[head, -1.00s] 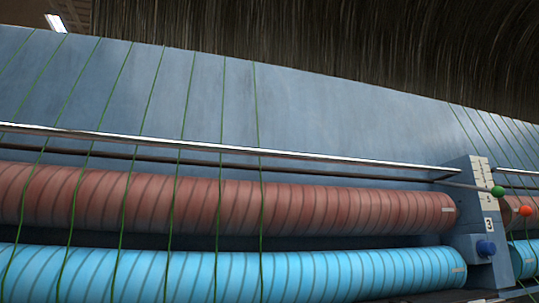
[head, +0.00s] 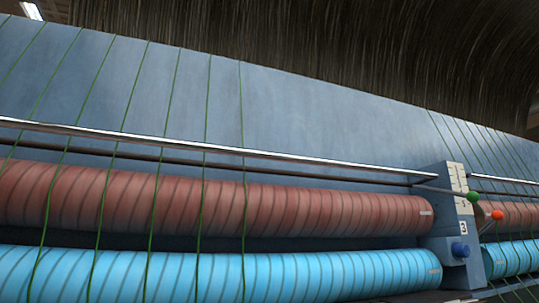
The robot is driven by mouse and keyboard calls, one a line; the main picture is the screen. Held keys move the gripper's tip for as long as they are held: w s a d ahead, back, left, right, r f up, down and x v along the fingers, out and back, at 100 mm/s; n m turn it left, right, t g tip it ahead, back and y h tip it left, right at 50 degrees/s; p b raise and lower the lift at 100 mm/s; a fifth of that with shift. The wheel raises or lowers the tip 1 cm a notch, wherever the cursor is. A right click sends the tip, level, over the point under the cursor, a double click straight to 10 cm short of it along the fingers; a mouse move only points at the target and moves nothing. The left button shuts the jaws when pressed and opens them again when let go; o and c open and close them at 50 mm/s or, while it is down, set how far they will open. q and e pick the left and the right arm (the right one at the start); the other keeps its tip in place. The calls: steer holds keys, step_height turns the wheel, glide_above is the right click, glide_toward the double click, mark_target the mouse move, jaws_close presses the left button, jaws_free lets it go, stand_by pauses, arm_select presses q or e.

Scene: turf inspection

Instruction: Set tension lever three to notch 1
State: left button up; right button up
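A grey-blue lever post (head: 452,214) stands at the right in the head view, with a white plate marked 3 (head: 463,227) on its face. A white notch scale (head: 458,182) runs down its upper part; its figures are too small to read surely. A thin lever ending in a green ball (head: 473,196) points right from beside the scale. An orange ball (head: 497,215) sits lower right of it; what it belongs to is unclear. A blue knob (head: 459,249) is low on the post. Neither of my grippers is in view.
A red-brown ribbed roller (head: 215,202) and a bright blue one (head: 215,275) run left from the post. A metal rail (head: 215,149) crosses above them. Green strands (head: 156,190) hang in front of the rollers. More strands and roller ends show right of the post.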

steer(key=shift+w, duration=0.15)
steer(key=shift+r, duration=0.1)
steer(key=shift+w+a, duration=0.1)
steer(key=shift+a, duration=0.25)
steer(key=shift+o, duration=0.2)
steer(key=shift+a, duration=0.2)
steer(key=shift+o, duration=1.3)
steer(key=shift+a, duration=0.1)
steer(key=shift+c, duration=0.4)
